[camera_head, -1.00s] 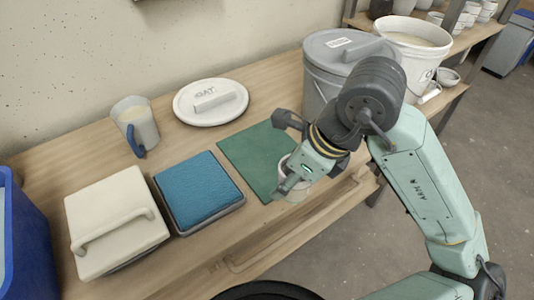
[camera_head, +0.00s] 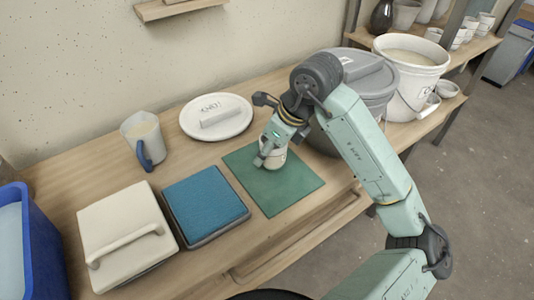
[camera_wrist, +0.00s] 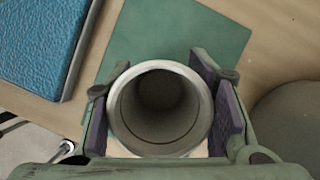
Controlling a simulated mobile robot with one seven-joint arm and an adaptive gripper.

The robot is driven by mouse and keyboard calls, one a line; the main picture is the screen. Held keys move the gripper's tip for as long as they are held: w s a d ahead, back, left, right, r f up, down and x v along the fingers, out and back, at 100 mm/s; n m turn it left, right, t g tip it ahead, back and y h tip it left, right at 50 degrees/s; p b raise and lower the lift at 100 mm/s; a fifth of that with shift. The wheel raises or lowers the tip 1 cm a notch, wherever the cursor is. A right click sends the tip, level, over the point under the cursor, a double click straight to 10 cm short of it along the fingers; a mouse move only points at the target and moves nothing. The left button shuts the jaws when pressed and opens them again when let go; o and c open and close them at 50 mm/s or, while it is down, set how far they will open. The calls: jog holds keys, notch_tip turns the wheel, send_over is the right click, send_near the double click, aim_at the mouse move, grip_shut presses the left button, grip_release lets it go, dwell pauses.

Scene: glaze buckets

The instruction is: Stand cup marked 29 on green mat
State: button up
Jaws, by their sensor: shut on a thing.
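A small pale cup (camera_head: 274,157) is between the fingers of my gripper (camera_head: 270,152), over the back part of the green mat (camera_head: 282,190). In the wrist view the cup (camera_wrist: 160,108) shows from above, upright and empty, with a finger pad on each side of it. My gripper (camera_wrist: 162,112) is shut on it. The green mat (camera_wrist: 180,38) lies ahead of the cup there. I cannot tell whether the cup touches the mat. No number is readable on the cup.
A blue sponge pad (camera_head: 205,196) lies left of the mat, with a white lidded box (camera_head: 125,232) beyond it. A grey bucket (camera_head: 372,88) is at right. The mat's front part is clear.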

aim_at(267, 158)
jog(key=x, duration=0.3)
jog(key=shift+w+d+f+p, duration=0.1)
jog(key=shift+d+f+p, duration=0.05)
jog(key=shift+d+p, duration=0.2)
jog(key=shift+f, duration=0.25)
jog(key=shift+f+b, duration=0.2)
jog(key=shift+b, duration=0.15)
jog(key=o, duration=1.3)
jog(key=shift+r, duration=0.15)
jog(key=shift+r+p, duration=0.25)
jog(key=shift+p, duration=0.3)
jog(key=b+v, duration=0.1)
jog(key=v, duration=1)
jog(key=shift+d+r, duration=0.1)
jog(key=shift+r, duration=0.2)
